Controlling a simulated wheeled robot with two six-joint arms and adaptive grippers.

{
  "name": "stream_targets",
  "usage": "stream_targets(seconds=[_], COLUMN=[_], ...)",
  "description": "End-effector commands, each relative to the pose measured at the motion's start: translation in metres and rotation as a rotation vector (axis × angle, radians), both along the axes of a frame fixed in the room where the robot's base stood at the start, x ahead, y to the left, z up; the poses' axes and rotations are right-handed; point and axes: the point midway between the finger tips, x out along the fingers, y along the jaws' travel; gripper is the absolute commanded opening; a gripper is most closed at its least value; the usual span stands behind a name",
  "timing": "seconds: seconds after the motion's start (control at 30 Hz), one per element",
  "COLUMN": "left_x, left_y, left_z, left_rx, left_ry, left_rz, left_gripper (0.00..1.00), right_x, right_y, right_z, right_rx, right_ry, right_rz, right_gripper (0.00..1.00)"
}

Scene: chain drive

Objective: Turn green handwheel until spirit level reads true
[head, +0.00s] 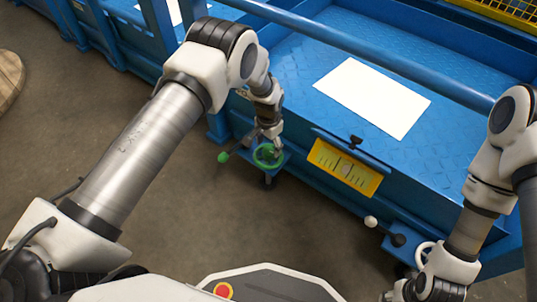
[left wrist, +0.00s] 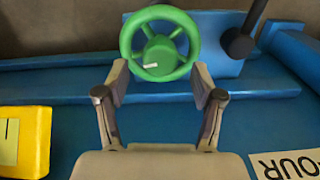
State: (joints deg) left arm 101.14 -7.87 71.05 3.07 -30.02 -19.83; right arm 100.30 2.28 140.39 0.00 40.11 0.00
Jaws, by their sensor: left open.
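The green handwheel (head: 268,155) is on a blue bracket at the front of the blue machine. In the left wrist view the handwheel (left wrist: 160,43) shows its spokes, and its hub has a white mark. My left gripper (head: 270,143) is above the wheel, its fingers open. In the left wrist view the open fingers (left wrist: 160,78) point at the near rim; contact is unclear. The spirit level (head: 343,167) appears as a yellow-framed scale right of the wheel; its reading is too small to tell. My right gripper (head: 415,288) is low at the right, its fingers unclear.
A blue rail (head: 370,62) crosses above a white sheet (head: 372,97). Bare floor (head: 230,225) lies in front.

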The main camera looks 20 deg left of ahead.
Motion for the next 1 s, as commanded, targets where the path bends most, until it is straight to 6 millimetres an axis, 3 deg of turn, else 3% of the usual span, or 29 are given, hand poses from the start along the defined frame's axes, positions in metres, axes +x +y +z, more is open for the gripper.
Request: stream_targets(seconds=[0.03, 0.13, 0.4, 0.47, 0.57, 0.6, 0.83, 1.0], left_x=[0.0, 0.0, 0.0, 0.0, 0.0, 0.0, 0.0, -0.001], left_y=[0.0, 0.0, 0.0, 0.0, 0.0, 0.0, 0.0, 0.001], left_z=[-0.016, -0.029, -0.031, -0.031, -0.031, -0.031, -0.03, -0.029], left_rx=[0.0, 0.0, 0.001, 0.0, 0.0, 0.0, 0.0, 0.0], left_ry=[0.0, 0.0, 0.0, 0.0, 0.0, 0.0, 0.001, 0.001], left_rz=[0.001, 0.001, 0.0, 0.0, 0.0, 0.0, 0.045, 0.257], left_gripper=[0.67, 0.67, 0.67, 0.5, 0.14, 0.07, 0.07, 0.07], right_x=[0.0, 0.0, 0.0, 0.0, 0.0, 0.0, 0.0, 0.0], right_y=[0.0, 0.0, 0.0, 0.0, 0.0, 0.0, 0.0, 0.0], right_z=[-0.011, -0.017, -0.016, -0.016, -0.016, -0.016, -0.012, -0.005], right_rx=[0.0, 0.0, 0.0, 0.0, 0.0, 0.0, 0.0, 0.0], right_ry=[0.0, 0.001, 0.0, 0.0, 0.0, 0.0, 0.0, 0.0], right_rz=[0.0, 0.0, 0.0, 0.0, 0.0, 0.0, 0.0, 0.0], right_gripper=[0.4, 0.4, 0.4, 0.4, 0.4, 0.4, 0.4, 0.4])
